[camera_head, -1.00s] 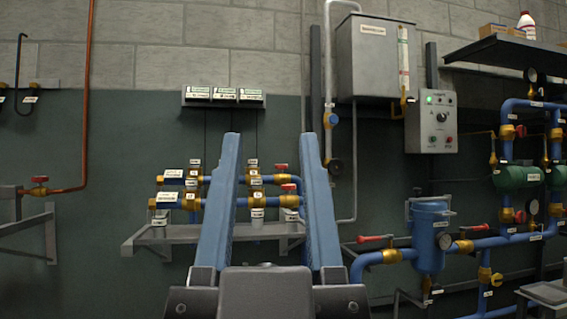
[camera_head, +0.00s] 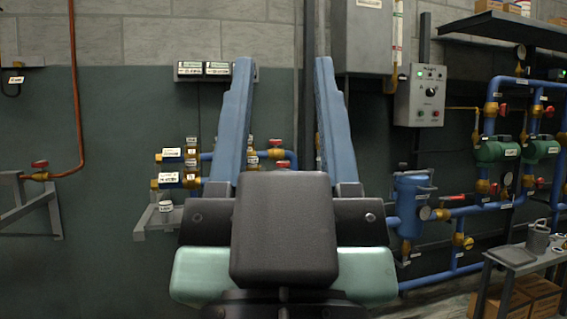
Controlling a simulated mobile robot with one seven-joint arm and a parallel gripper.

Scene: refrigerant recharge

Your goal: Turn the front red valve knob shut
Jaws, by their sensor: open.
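Two red valve knobs sit on the brass-and-blue pipe manifold on the wall, seen between my fingers. The lower, nearer-looking red knob (camera_head: 282,164) is above a brass valve body; the upper red knob (camera_head: 275,142) is just behind and above it. I cannot tell for sure which is the front one. My gripper (camera_head: 283,62) is open, with two long blue fingers pointing up in the picture and nothing between them. The knobs show through the gap, apart from the fingers. The left finger and the dark gripper body hide part of the manifold and its shelf.
A grey wall shelf (camera_head: 152,222) is under the manifold, with a small white container (camera_head: 166,205) on it. Another red-handled valve (camera_head: 39,164) is at far left. At right are a control box (camera_head: 420,95), a blue cylinder (camera_head: 411,205), pipes and a bench (camera_head: 512,256).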

